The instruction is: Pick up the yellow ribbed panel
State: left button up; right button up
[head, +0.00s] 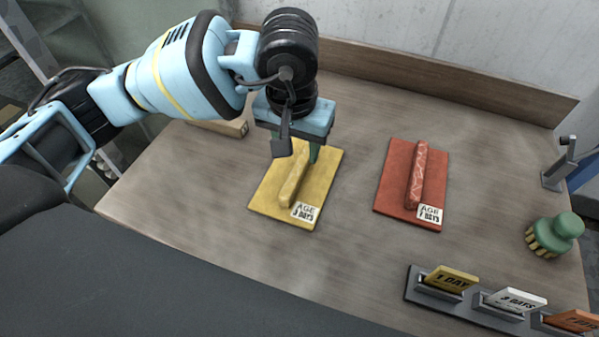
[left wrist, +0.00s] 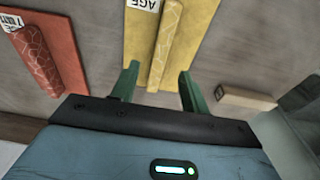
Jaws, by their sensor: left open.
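The yellow ribbed panel (head: 321,184) lies flat on the table, left of centre in the head view, with a raised rib along its middle and a label reading "AGE" and a number of days. It also shows at the top of the left wrist view (left wrist: 200,22). My left gripper (head: 298,155) is over the panel's far half, pointing down. In the left wrist view its two green fingers (left wrist: 158,85) are apart, one on each side of the rib's end, with nothing held. I cannot tell whether they touch the panel. My right gripper is not in view.
A red ribbed panel (head: 398,178) lies to the right. A rack (head: 418,292) with day tags stands at the front right, near a green-handled brush (head: 556,235). A wooden block (head: 235,128) lies behind my left arm. A wooden ledge (head: 450,84) runs along the back.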

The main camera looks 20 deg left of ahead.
aim_at(300, 165)
pick_arm(q)
jog(key=shift+w+f+p, duration=0.1)
jog(key=shift+w+f, duration=0.05)
jog(key=shift+f, duration=0.85)
jog(key=shift+w+f+p, duration=0.1)
jog(key=shift+w+f, duration=0.1)
jog(key=shift+f, duration=0.75)
jog(key=shift+w+f+p, duration=0.1)
jog(key=shift+w+f, duration=0.05)
jog(key=shift+f, duration=0.85)
grip_shut()
jog(key=shift+r, duration=0.1)
